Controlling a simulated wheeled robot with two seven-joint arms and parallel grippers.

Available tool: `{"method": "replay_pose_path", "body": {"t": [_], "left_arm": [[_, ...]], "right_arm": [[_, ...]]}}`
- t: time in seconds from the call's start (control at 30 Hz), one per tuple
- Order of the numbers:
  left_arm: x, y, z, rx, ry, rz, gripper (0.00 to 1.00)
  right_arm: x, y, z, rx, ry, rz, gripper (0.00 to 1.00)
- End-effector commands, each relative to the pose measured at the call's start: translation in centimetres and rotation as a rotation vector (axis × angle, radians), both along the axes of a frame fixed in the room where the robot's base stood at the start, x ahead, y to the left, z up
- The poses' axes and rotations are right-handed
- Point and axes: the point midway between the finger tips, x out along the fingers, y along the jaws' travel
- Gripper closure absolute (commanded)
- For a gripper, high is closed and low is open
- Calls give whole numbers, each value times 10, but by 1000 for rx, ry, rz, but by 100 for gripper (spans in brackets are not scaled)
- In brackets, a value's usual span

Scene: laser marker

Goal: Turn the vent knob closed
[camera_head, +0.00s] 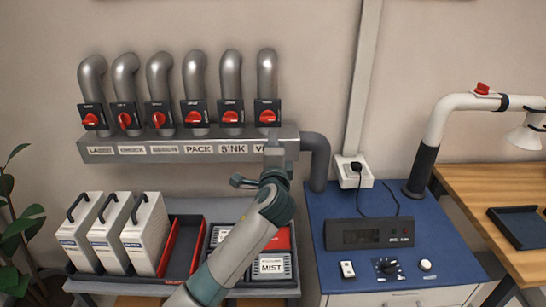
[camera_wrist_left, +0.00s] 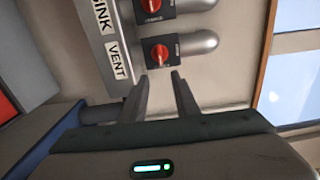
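The vent knob (camera_head: 267,116) is a red handle on a black plate, on the rightmost pipe of a row. It also shows in the left wrist view (camera_wrist_left: 159,53), beside the VENT label (camera_wrist_left: 118,61). My left gripper (camera_head: 274,146) is just below the knob in the head view and covers part of the VENT label there. In the left wrist view its two fingers (camera_wrist_left: 163,78) are apart, with nothing between them. They point at the knob's plate, and I see no contact with the knob. The knob's exact angle is too small to tell. My right gripper is out of view.
Several similar red knobs line the pipes to the left; the SINK knob (camera_head: 230,117) is nearest. A grey labelled duct (camera_head: 130,150) runs under them. A blue-topped cabinet (camera_head: 441,263) stands right.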

Motion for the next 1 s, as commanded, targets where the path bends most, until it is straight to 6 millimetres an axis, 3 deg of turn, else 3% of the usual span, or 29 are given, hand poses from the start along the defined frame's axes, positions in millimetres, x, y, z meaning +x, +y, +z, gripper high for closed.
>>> {"method": "replay_pose_path", "body": {"t": [0.3,0.8,1.0], "left_arm": [[-37,0,-1,-1,0,-1,72],[-42,1,-1,-3,3,0,72],[-50,13,-27,-65,59,13,72]], "right_arm": [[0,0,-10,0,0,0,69],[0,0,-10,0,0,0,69],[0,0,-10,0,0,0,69]]}}
